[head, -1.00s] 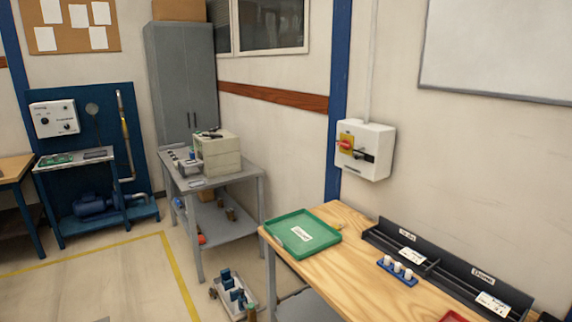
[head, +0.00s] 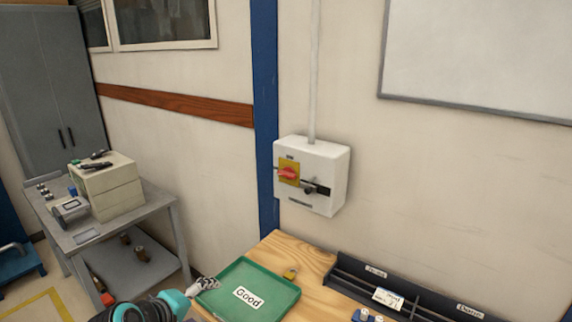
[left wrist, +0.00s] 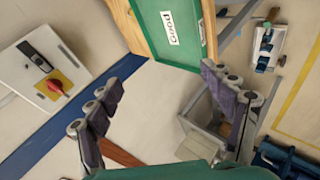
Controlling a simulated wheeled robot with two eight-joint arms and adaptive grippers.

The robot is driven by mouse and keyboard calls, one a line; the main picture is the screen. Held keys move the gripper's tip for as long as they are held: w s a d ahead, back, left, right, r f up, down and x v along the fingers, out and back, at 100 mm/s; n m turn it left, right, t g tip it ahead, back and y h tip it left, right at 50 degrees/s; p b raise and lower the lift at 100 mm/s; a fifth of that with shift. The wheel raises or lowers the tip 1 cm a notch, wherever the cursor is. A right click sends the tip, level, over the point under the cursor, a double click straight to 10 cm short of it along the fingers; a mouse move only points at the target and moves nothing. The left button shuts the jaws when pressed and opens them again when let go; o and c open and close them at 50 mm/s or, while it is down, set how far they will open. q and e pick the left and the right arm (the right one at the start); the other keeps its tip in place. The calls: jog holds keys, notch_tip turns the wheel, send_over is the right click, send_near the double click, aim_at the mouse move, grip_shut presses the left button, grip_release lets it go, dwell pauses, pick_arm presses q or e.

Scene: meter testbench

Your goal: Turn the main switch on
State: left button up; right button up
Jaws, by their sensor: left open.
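The main switch is a white wall box (head: 325,172) with a yellow plate and a red rotary handle (head: 288,174). The handle looks roughly horizontal. A black piece (head: 317,188) sticks out beside it. The box (left wrist: 28,80) and red handle (left wrist: 56,87) also show at the left of the left wrist view. My left gripper (head: 205,286) is at the bottom of the head view, below and left of the box, apart from it. In the left wrist view its two fingers (left wrist: 160,80) are spread wide with nothing between them. My right gripper is out of view.
A grey table (head: 150,213) stands at left. The wall around the switch is clear.

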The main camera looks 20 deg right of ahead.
pick_arm(q)
jog(key=w+d+r+n+t+h+p, duration=0.1)
jog(key=w+d+r+n+h+p, duration=0.5)
jog(key=w+d+r, duration=0.65)
jog(key=n+t+h+p, duration=0.25)
jog(key=n+p, duration=0.35)
jog(key=n, duration=0.6)
send_near(284, 175)
jog(key=shift+g, duration=0.25)
jog(key=b+x, duration=0.1)
jog(key=x, duration=0.7)
jog(key=shift+w+d+r, duration=0.2)
jog(key=shift+w, duration=0.05)
jog(key=c, duration=1.2)
